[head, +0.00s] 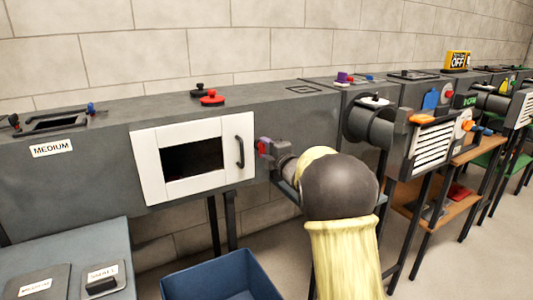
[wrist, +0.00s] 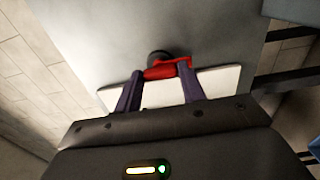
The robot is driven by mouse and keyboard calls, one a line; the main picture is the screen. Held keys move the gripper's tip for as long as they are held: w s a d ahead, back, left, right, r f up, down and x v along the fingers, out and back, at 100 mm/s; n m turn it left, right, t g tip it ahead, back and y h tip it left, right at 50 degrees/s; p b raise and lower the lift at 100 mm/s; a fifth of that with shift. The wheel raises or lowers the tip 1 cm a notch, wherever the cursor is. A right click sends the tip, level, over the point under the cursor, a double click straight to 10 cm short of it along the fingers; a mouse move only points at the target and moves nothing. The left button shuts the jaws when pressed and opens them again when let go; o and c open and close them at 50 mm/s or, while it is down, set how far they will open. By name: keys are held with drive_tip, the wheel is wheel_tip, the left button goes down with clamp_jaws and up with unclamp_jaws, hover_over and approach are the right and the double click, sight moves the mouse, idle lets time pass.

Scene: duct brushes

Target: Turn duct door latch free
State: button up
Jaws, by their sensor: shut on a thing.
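The duct door (head: 153,178) is a white frame around a dark window, on the front of the long grey duct in the head view. It looks closed, with a black handle (head: 239,152) on its right side. My gripper (head: 268,148) is at the duct front just right of the door. In the wrist view a red latch (wrist: 160,72) with a dark round knob (wrist: 159,57) sits between my two fingers. My gripper (wrist: 161,78) is shut on this latch. The white door edge (wrist: 220,80) shows behind the fingers. In the head view my gripper mostly hides the latch.
A red and black knob piece (head: 211,98) sits on the duct top. A blue bin (head: 215,275) stands on the floor below the door. A blue-grey table (head: 75,250) is at the lower left. More duct stations with a round pipe (head: 372,128) stand to the right.

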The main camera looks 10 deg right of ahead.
drive_tip(key=shift+f, duration=0.15)
drive_tip(key=o, duration=1)
drive_tip(key=p+v, duration=0.2)
drive_tip(key=v, duration=1.5)
drive_tip(key=shift+s, duration=0.2)
